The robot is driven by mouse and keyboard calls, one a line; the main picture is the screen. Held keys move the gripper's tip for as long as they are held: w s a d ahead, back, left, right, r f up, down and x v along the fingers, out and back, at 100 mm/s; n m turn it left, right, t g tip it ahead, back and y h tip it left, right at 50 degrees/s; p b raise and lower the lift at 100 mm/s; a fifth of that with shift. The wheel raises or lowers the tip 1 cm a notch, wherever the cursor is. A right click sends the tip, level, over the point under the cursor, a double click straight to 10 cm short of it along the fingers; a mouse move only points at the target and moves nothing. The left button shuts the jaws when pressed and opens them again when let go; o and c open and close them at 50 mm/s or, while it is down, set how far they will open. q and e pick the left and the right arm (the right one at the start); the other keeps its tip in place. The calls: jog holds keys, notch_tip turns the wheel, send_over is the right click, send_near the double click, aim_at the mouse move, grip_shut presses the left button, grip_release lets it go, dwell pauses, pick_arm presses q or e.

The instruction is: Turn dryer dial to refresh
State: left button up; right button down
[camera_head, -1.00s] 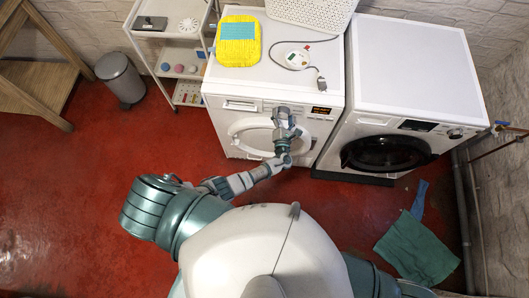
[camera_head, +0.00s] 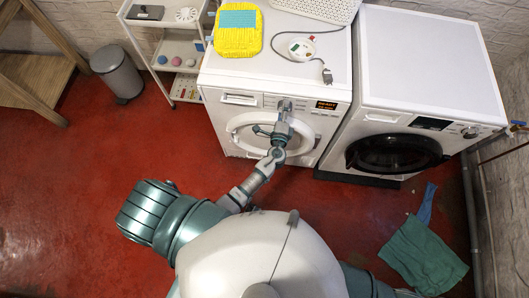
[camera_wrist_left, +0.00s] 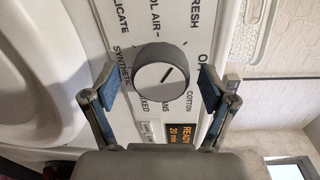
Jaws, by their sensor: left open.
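The dryer (camera_head: 225,120) is the left white machine, with a round door and a lit orange display (camera_head: 326,105). Its round grey dial (camera_wrist_left: 163,79) fills the middle of the left wrist view, with labels around it, including one ending in "FRESH", COTTON, SYNTHETIC and MIXED. The dial's dark mark points up and to the right in that view. The display (camera_wrist_left: 181,138) there reads READY. My left gripper (camera_head: 284,106) is at the dryer's front panel. In the wrist view its open fingers (camera_wrist_left: 158,88) stand on either side of the dial, with gaps. My right gripper is out of view.
A second white machine (camera_head: 425,60) stands at right. A shelf cart (camera_head: 180,55) and bin (camera_head: 115,72) are at left; a green cloth (camera_head: 423,257) lies on the floor.

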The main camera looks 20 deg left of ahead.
pick_arm(q)
jog(key=n, duration=0.3)
jog(key=shift+f+b, duration=0.2)
jog(key=shift+b, duration=0.1)
jog(key=n, duration=0.4)
jog(key=shift+t, duration=0.3)
jog(key=n, duration=0.6)
jog(key=shift+h, duration=0.3)
jog(key=f+b+v, duration=0.1)
jog(key=b+v, duration=0.2)
jog(key=v, duration=1.5)
jog(key=s+a+f+g+h+p, duration=0.1)
jog(key=s+f+g, duration=0.2)
jog(key=f, duration=0.7)
jog(key=s+a+f+m+g+h+p, duration=0.1)
jog(key=s+f+g+p, duration=0.1)
jog(key=f, duration=0.9)
jog(key=shift+s+g, duration=0.4)
jog(key=shift+g, duration=0.4)
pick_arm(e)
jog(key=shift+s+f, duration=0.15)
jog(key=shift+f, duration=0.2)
